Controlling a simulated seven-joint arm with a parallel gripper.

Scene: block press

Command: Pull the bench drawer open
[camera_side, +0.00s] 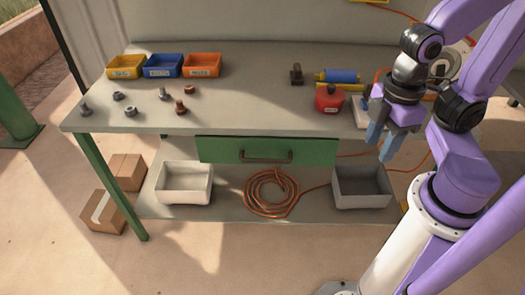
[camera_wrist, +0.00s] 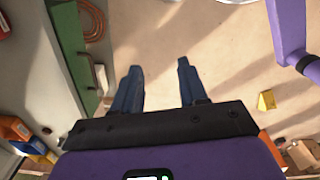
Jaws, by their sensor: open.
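The green bench drawer (camera_side: 220,150) sits under the front edge of the workbench in the side view and looks shut. Its dark bar handle (camera_side: 266,157) is at the middle of its front. My gripper (camera_side: 381,150) is open and empty, to the right of the drawer and apart from it, fingers pointing down. In the wrist view my gripper (camera_wrist: 158,72) shows two blue-grey fingers spread over bare floor.
The bench top (camera_side: 250,105) carries yellow, blue (camera_side: 163,66) and orange bins, several bolts and nuts, and a red container (camera_side: 329,99) near the right. Below, a lower shelf holds a white tray (camera_side: 184,183), an orange cable coil (camera_side: 270,193) and a grey tray (camera_side: 361,187). Floor in front is clear.

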